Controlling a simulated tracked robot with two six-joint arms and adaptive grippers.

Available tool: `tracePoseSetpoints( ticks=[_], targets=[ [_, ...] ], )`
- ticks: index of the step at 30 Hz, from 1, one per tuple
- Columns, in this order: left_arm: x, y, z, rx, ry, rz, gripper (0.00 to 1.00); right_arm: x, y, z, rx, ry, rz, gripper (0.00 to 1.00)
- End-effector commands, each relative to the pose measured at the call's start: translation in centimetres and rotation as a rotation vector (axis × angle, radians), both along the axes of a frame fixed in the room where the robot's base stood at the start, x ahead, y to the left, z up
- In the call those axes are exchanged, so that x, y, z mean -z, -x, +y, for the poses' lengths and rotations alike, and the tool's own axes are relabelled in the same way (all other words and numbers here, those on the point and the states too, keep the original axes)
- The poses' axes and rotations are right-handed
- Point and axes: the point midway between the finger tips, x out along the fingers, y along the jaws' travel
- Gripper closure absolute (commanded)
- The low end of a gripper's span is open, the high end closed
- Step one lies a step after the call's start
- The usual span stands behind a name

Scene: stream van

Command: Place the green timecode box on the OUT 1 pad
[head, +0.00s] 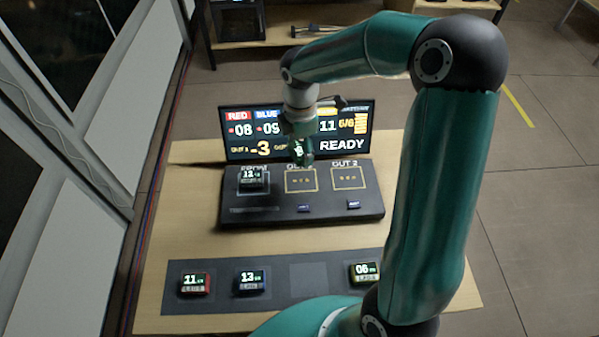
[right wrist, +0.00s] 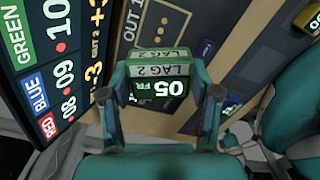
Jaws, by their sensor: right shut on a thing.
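The green timecode box (head: 300,152) is held above the dark console in the head view. In the right wrist view the box (right wrist: 160,68) reads LAG 2 and 05 FR. My right gripper (head: 301,140) is shut on it; the right wrist view shows the two fingers (right wrist: 160,93) on either side of the box. The OUT 1 pad (head: 301,185) is a yellow outlined square on the console, below the box and bare; its label is partly hidden by the held box. My left gripper is not in view.
The console (head: 270,215) also has an OUT 2 pad (head: 348,178) and a left pad bearing a 12 box (head: 253,177). A screen (head: 230,135) reading READY stands behind. Red (head: 195,284), blue (head: 250,281) and 06 (head: 364,273) boxes sit on the front mat, with one empty slot (head: 308,280).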

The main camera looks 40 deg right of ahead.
Motion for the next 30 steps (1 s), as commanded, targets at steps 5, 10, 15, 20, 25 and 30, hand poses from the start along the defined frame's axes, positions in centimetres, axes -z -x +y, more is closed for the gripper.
tracePoseSetpoints(
  ticks=[5,10,15,20,25,30],
  targets=[
    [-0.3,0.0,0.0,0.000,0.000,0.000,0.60,4.2,0.0,0.0,-0.002,0.000,0.004,0.76],
    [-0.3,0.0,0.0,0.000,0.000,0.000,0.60,6.0,-0.1,0.0,-0.001,0.001,-0.001,0.76],
    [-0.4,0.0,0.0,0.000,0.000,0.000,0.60,7.4,0.0,0.0,0.000,-0.001,0.002,0.76],
    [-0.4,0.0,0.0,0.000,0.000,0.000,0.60,9.7,0.0,0.1,-0.002,0.000,0.003,0.76],
    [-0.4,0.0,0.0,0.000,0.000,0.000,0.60,10.6,-0.1,0.1,-0.003,0.000,-0.001,0.76],
    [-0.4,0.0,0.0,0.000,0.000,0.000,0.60,10.5,-0.1,0.1,-0.002,0.001,-0.002,0.76]
  ],
)
